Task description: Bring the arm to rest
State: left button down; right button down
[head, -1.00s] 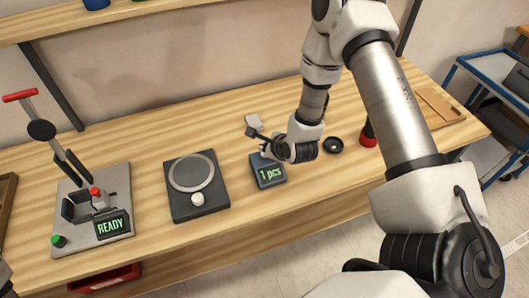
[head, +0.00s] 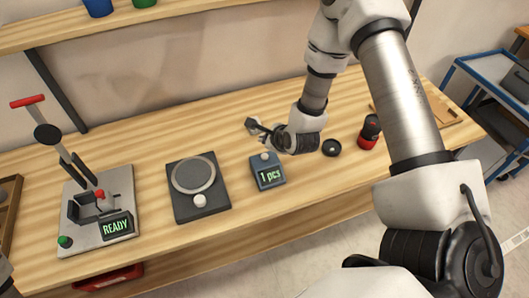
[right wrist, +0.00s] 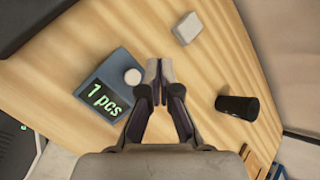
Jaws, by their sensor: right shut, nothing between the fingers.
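My right arm reaches across the workbench (head: 120,165) from the right in the head view. My right gripper (head: 252,126) is above the bench, behind the small blue-grey counter reading "1 pcs" (head: 268,173). In the right wrist view the fingertips of my right gripper (right wrist: 159,70) are together with nothing held. The counter (right wrist: 108,90) is just left of the fingers there. My left gripper does not show.
A press with a "READY" display (head: 100,225) and a dark round-plate device (head: 196,185) stand to the left. The right wrist view shows a pale block (right wrist: 187,28) and a dark cylinder (right wrist: 237,106).

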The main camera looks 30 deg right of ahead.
dwell(0.3)
jog(key=s+f+n, duration=0.1)
jog(key=s+a+f+n+g, duration=0.1)
jog(key=f+n, duration=0.1)
jog(key=s+a+f+n+b, duration=0.1)
jog(key=s, duration=0.1)
jog(key=shift+s+a+f+n+g, duration=0.1)
jog(key=shift+f+n+g, duration=0.2)
jog(key=shift+f, duration=0.1)
jog(key=s+a+f+n+g, duration=0.1)
jog(key=s+f+n, duration=0.1)
jog(key=s+n, duration=0.1)
jog(key=s+a+f+n+g+b, duration=0.1)
jog(key=s+f+n, duration=0.1)
jog(key=s, duration=0.1)
jog(key=s+a+f+n+g, duration=0.1)
jog(key=s+f+n, duration=0.1)
jog(key=n, duration=0.1)
jog(key=shift+s+a+f+n+y+b, duration=0.2)
jog(key=shift+s+f+n+y+b, duration=0.1)
jog(key=shift+s+f+y, duration=0.1)
jog(key=s+a+f+n+g, duration=0.1)
jog(key=s+f+n+g, duration=0.1)
jog(key=s+n, duration=0.5)
jog(key=s+a+f+n+g+b, duration=0.1)
jog(key=s+f+n+g, duration=0.1)
jog(key=s+n, duration=0.4)
jog(key=shift+s+a+f+n+g+b, duration=0.3)
jog(key=shift+s+a+f+n, duration=0.1)
jog(key=shift+s+f, duration=0.4)
